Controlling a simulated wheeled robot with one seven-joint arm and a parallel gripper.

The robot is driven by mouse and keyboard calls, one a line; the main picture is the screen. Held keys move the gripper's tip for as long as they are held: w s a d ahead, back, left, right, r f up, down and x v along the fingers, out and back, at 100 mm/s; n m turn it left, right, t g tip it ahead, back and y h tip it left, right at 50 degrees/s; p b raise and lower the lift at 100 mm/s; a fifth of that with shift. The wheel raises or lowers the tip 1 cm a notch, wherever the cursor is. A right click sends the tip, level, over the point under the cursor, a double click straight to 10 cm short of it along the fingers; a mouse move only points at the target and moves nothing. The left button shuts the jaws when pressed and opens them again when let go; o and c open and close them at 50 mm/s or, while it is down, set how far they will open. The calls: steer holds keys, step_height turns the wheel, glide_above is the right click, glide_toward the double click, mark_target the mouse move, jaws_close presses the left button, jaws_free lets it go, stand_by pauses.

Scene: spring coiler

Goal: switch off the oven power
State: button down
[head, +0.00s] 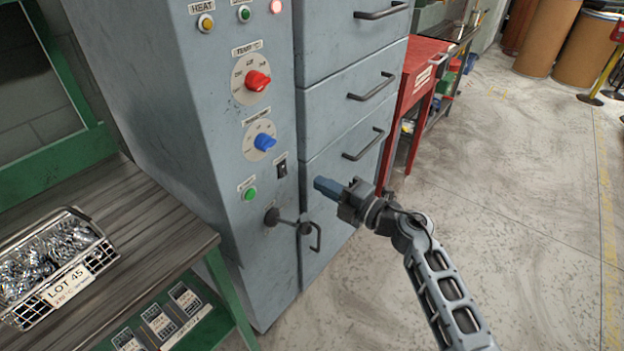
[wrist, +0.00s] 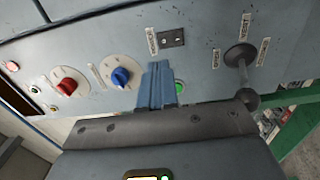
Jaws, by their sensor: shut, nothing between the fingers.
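The grey oven cabinet (head: 200,150) fills the left middle of the head view, with a column of controls on its front. A small black rocker switch (head: 282,168) sits low on this panel, under a label too small to read. The switch also shows in the wrist view (wrist: 172,38), just beyond the fingertips. My gripper (head: 320,185), with blue fingers, is shut and empty, in front of the cabinet and to the right of the switch in the head view. In the wrist view my gripper (wrist: 157,68) appears apart from the switch. The rocker's position cannot be told.
Near the switch are a blue knob (head: 265,142), a red knob (head: 258,81), a green button (head: 250,194) and a protruding black lever (head: 285,220). Drawers with handles (head: 372,85) are to the right. A bench with a wire basket (head: 60,265) stands left.

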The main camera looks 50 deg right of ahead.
steer(key=shift+s+d+r, duration=0.1)
steer(key=shift+s+r, duration=0.05)
steer(key=shift+s, duration=2.1)
steer(key=s+a+r+m+g, duration=0.1)
steer(key=s+a+r+m, duration=0.3)
steer(key=s+a+m, duration=0.5)
steer(key=s+a+r+m+g, duration=0.2)
steer(key=s+a+m, duration=0.7)
steer(key=s, duration=1)
steer(key=a+r, duration=0.2)
steer(key=a, duration=0.2)
steer(key=shift+h, duration=0.3)
